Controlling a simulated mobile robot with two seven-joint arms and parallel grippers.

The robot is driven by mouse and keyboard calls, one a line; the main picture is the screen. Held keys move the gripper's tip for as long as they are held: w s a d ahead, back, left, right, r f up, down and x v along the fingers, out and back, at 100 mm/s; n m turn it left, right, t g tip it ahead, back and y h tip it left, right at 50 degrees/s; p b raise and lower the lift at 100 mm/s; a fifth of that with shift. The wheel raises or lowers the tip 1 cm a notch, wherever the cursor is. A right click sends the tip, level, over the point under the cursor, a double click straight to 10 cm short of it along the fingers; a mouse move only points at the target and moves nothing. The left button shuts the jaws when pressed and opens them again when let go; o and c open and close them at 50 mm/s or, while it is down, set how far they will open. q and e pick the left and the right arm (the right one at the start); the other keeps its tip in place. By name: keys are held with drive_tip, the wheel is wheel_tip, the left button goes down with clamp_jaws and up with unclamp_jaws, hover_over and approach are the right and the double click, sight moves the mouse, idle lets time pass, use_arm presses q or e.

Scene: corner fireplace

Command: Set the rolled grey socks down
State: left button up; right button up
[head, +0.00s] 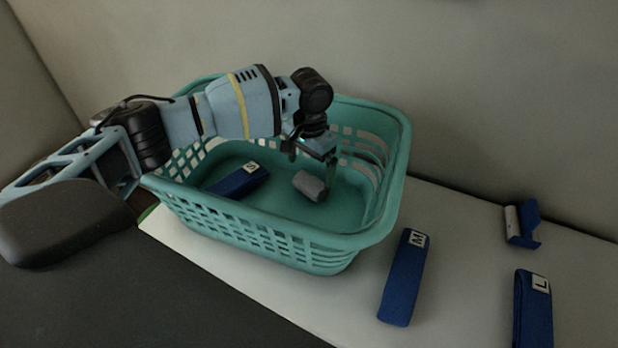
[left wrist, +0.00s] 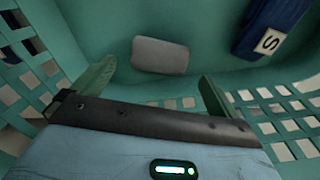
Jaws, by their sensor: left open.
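The rolled grey socks (head: 309,185) lie on the floor of the teal basket (head: 250,226). They also show in the left wrist view (left wrist: 160,56), ahead of and between the two spread green fingers. My left gripper (head: 312,163) reaches down inside the basket just above the socks. It is open, and its fingers look clear of the socks in the left wrist view (left wrist: 155,85). My right gripper is not in view.
A blue roll (head: 240,180) with a letter label, S in the left wrist view (left wrist: 270,28), lies in the basket. Outside, to the right, are blue pieces labelled M (head: 402,280) and L (head: 532,312) and a blue-and-grey piece (head: 522,224). A wall stands behind.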

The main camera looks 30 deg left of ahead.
sight(310, 179)
use_arm(q)
drive_tip(key=shift+r, duration=2.4)
